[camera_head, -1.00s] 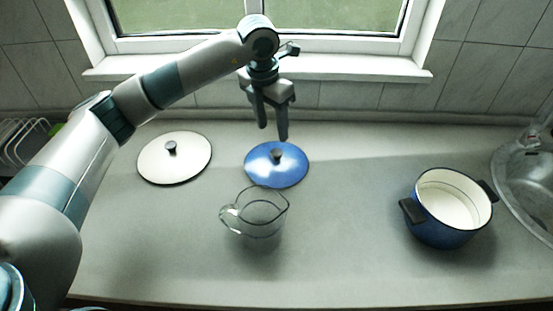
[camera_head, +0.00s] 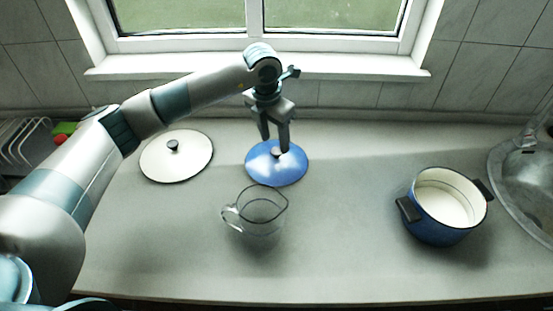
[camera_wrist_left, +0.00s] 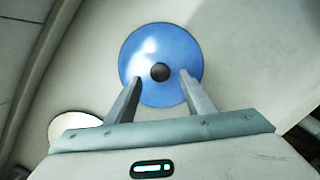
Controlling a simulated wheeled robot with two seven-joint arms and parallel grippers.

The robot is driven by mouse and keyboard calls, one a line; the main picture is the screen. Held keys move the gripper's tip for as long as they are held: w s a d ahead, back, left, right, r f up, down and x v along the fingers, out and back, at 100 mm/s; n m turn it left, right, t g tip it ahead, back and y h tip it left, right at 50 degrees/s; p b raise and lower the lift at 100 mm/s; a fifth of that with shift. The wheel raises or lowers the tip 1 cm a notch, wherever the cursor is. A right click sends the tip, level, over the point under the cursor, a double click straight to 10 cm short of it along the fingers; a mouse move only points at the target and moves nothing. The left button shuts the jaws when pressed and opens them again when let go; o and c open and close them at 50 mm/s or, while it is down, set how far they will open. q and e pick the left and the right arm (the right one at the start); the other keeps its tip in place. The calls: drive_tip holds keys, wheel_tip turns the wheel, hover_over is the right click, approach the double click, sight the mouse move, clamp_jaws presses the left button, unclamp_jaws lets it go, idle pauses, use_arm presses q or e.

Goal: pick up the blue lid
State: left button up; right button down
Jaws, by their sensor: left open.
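The blue lid (camera_head: 276,170) lies flat on the counter below the window, its dark round knob upward. In the left wrist view the blue lid (camera_wrist_left: 162,45) shows almost whole, with its black knob (camera_wrist_left: 160,72) between and slightly beyond my fingertips. My left gripper (camera_head: 275,147) is open and points down over the lid, close to the knob. In the left wrist view the two fingers of my left gripper (camera_wrist_left: 160,78) stand apart with nothing between them that they grip. Whether a fingertip touches the lid I cannot tell. My right gripper is not in view.
A white lid (camera_head: 178,158) lies to the left of the blue one. A clear glass jug (camera_head: 262,215) stands just in front of the blue lid. A blue pot (camera_head: 440,222) with black handles stands at the right, near the sink (camera_head: 520,185). The counter between jug and pot is clear.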

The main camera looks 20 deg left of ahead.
sight(277, 151)
use_arm(q)
wheel_tip(277, 151, down, 3)
drive_tip(key=shift+w+p, duration=0.15)
drive_tip(key=shift+p, duration=0.65)
drive_tip(key=shift+w+d+f, duration=0.1)
drive_tip(key=shift+f, duration=0.45)
drive_tip(key=c, duration=1)
